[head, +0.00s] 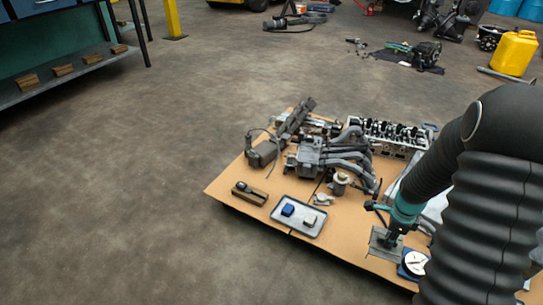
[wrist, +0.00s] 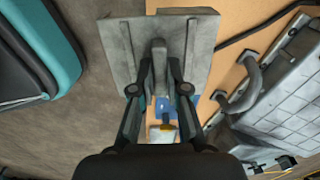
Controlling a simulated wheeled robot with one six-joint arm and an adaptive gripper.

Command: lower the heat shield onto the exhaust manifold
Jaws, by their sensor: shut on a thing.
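The heat shield is a flat grey plate (head: 379,243) with a raised tab. In the wrist view the plate (wrist: 120,45) spans the top middle. My gripper (wrist: 159,68) is shut on the tab, and the plate hangs out beyond the fingertips. In the head view my gripper (head: 394,236) is at the board's front right, with the shield over the board; the gap beneath it cannot be judged. A manifold with curved grey pipes (head: 345,165) lies left of and behind my gripper.
The tan board (head: 232,188) also carries a cylinder head (head: 388,137), a tray (head: 287,226) with small blocks, a wooden block (head: 249,194) and a round white dial on blue (head: 415,263). Open floor lies left. My arm hides the board's right side.

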